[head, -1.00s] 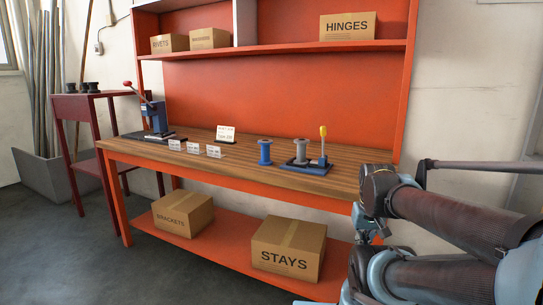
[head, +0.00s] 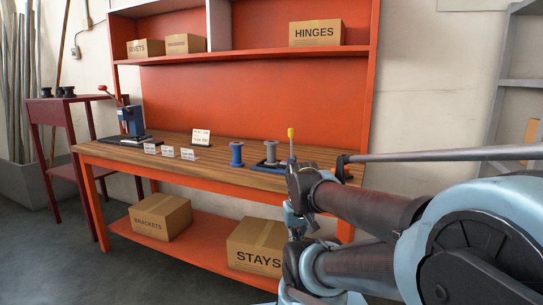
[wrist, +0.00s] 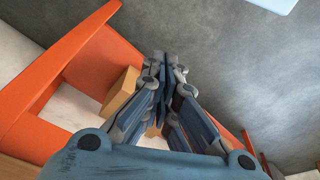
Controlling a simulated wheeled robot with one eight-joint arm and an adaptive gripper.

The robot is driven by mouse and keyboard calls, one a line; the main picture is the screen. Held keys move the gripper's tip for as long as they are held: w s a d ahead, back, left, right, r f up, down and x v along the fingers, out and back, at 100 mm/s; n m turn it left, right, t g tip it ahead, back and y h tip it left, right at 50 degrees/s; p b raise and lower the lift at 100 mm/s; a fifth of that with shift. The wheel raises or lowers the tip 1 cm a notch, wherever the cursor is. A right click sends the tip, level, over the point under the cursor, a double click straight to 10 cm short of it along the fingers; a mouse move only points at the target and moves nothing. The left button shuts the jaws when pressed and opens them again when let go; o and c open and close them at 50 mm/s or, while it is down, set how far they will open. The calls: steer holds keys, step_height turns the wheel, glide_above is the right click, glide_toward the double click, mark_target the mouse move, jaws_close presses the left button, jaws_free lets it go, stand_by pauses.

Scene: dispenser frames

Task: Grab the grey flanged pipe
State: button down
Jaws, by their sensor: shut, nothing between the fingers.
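The grey flanged pipe (head: 271,152) stands upright on the bench top in the head view, on or just in front of a dark base. A blue flanged pipe (head: 237,154) stands upright to its left, apart from it. My gripper (wrist: 167,62) is shut and empty in the wrist view, above the grey floor and beside the orange bench frame. It is away from the pipe, which does not show in the wrist view. My arm covers the bench's right end in the head view.
A yellow-handled tool (head: 291,142) stands right beside the grey pipe. Small white cards (head: 168,152) and a blue lever press (head: 131,122) are on the bench (head: 205,168) further left. Boxes sit on the lower shelf (head: 200,238) and the upper shelf (head: 235,54).

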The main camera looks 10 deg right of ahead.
mark_target(271, 150)
steer(key=c, duration=2.3)
jaws_free()
steer(key=o, duration=0.5)
steer(key=shift+s+r, duration=0.25)
steer(key=o, duration=0.8)
steer(key=shift+w+a+r, duration=0.1)
steer(key=shift+w+r, duration=0.75)
steer(key=shift+r, duration=0.25)
steer(key=w+r+t, duration=0.1)
steer(key=w+r, duration=0.4)
steer(key=w, duration=0.6)
steer(key=w+r, duration=0.5)
steer(key=w, duration=0.5)
steer(key=w+r+t, duration=0.1)
steer(key=w+r, duration=0.4)
steer(key=w, duration=0.6)
steer(key=shift+w+r+t, duration=0.15)
steer(key=shift+w+t, duration=0.15)
steer(key=shift+w+a, duration=0.2)
steer(key=shift+w, duration=6.1)
steer(key=shift+w+f, duration=0.2)
steer(key=shift+f, duration=0.3)
